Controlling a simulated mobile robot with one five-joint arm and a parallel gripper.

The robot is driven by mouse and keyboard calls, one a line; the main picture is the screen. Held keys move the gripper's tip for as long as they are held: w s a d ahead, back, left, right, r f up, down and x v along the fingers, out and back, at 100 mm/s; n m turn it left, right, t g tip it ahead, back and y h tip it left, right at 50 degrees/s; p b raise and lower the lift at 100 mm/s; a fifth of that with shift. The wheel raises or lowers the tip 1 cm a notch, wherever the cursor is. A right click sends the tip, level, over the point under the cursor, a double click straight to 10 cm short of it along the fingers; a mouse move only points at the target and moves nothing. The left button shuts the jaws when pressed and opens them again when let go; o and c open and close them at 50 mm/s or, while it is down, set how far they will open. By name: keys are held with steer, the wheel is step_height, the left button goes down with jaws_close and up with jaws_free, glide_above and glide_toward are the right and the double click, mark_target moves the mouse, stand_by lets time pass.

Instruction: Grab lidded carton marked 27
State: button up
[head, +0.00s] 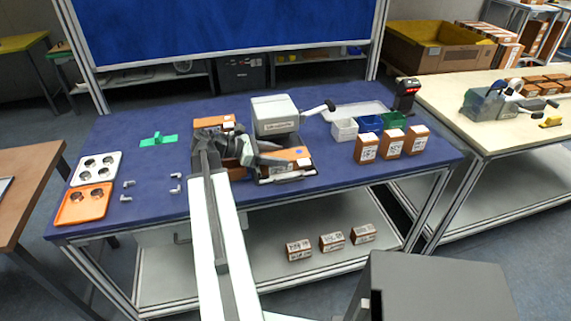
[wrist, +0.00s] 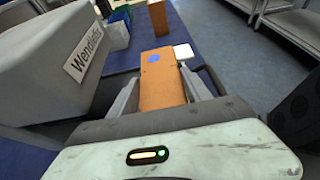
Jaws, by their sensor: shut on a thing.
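An orange-brown carton (wrist: 160,85) with a blue dot on top is between the two fingers of my gripper (wrist: 163,92) in the wrist view. In the head view this carton (head: 297,154) lies at the front middle of the blue table, just in front of the grey labelled machine. My gripper (head: 283,160) is shut on it there. A white label shows on the carton's front, partly covered by a finger, and its number cannot be read.
The grey machine (head: 275,115) stands close behind my gripper. Several labelled cartons (head: 392,143) stand at the right, before small bins (head: 369,124) and a scanner (head: 407,92). More cartons (head: 332,241) sit on the lower shelf. The table's left holds trays (head: 84,204).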

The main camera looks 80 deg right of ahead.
step_height(320, 180, up, 10)
steer(key=p, duration=1)
